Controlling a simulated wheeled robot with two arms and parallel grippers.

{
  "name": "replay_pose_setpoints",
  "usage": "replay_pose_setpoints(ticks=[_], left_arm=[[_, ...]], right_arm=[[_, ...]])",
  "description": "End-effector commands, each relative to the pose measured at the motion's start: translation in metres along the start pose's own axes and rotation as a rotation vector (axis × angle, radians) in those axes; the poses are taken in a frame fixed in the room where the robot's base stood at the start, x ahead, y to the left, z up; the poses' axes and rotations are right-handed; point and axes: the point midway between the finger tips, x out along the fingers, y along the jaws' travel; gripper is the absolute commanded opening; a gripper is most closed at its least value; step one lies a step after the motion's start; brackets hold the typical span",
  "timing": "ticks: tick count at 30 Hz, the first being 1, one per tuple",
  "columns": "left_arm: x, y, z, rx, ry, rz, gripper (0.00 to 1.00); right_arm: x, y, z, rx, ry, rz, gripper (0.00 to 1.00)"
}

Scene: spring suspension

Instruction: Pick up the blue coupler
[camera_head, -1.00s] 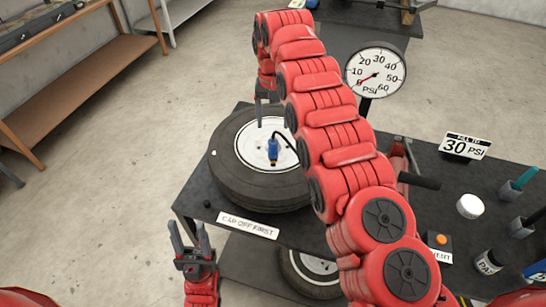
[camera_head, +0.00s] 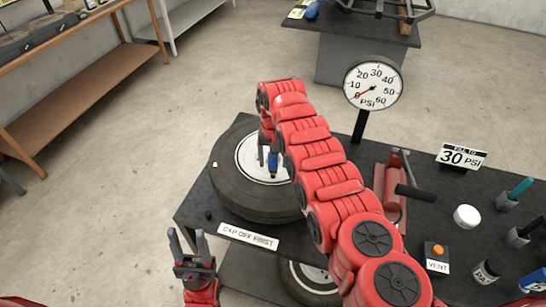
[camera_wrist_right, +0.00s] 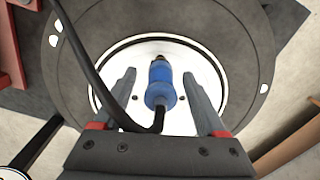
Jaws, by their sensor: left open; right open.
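The blue coupler (camera_head: 273,163) stands on the white hub of the tire (camera_head: 236,196) in the head view, partly hidden by my right arm. In the right wrist view the blue coupler (camera_wrist_right: 160,86) lies between the two fingers, with a black hose running from its near end. My right gripper (camera_head: 268,158) is open, its fingers on either side of the coupler; I cannot tell whether they touch it. It also shows in the right wrist view (camera_wrist_right: 162,98). My left gripper (camera_head: 188,243) is open and empty, off the table's left front corner.
A pressure gauge (camera_head: 373,85) stands behind the tire, its needle near 0. A red pump (camera_head: 393,190), a white round cap (camera_head: 466,216) and a vent box (camera_head: 436,256) are on the black table to the right. A "CAP OFF FIRST" label (camera_head: 248,237) is at the front edge.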

Motion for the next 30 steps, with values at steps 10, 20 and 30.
replay_pose_setpoints(ticks=[10, 20, 30], left_arm=[[0.001, 0.0, -0.0002, 0.0, 0.0, 0.0, 0.5], [0.001, 0.0, -0.0002, 0.0, 0.0, 0.0, 0.5], [0.0011, 0.0, -0.0001, 0.0, 0.0, 0.0, 0.5]], right_arm=[[0.0029, -0.0003, -0.0006, 0.0, 0.003, -0.001, 0.67], [0.0027, -0.0001, -0.0005, 0.001, 0.003, -0.001, 0.07], [0.0025, -0.0001, -0.0006, 0.001, 0.003, -0.001, 0.0]])
